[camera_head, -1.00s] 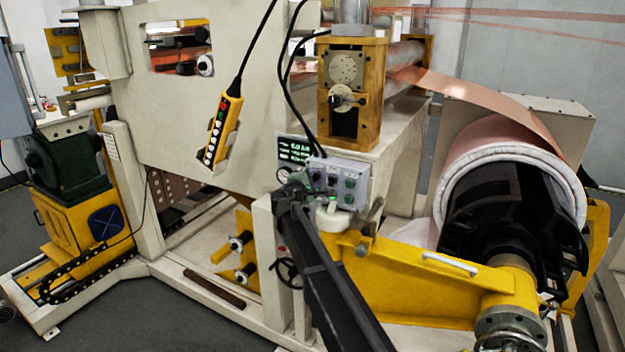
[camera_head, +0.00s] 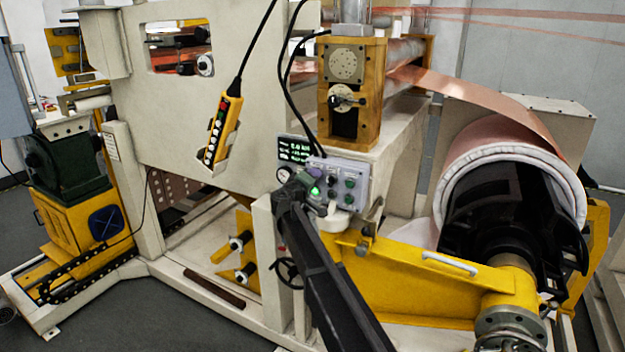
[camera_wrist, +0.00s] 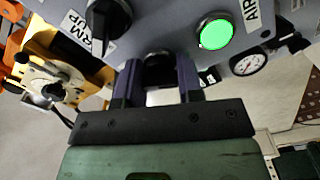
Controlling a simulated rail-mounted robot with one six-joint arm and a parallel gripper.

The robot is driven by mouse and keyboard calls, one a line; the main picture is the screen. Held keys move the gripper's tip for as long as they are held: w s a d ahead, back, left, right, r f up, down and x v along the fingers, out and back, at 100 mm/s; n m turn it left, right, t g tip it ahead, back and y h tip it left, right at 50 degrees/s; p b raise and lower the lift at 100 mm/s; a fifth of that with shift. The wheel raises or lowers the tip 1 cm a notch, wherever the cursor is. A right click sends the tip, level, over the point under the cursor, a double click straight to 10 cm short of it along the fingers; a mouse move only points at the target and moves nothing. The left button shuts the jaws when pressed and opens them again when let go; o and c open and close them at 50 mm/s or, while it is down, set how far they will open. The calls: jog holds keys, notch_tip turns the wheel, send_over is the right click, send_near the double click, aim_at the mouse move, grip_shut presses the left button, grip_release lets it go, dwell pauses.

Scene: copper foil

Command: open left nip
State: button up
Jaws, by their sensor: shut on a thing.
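The grey control box (camera_head: 350,184) stands on the yellow arm at the middle of the head view, with several knobs and buttons on its face. In the wrist view its face (camera_wrist: 185,20) fills the top. My gripper (camera_wrist: 159,78) is at the box, with its two dark fingers on either side of a black knob (camera_wrist: 160,66), shut on it. In the head view my gripper (camera_head: 309,186) covers part of the box's left side.
A gauge (camera_wrist: 248,64) sits right of the box face in the wrist view. A yellow pendant (camera_head: 221,130) hangs to the left in the head view. The copper roll (camera_head: 500,150) and yellow arm (camera_head: 425,285) fill the right. Cables hang above the box.

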jog(key=shift+m, duration=0.4)
jog(key=o, duration=0.7)
jog(key=shift+c, duration=0.2)
jog(key=v, duration=1.1)
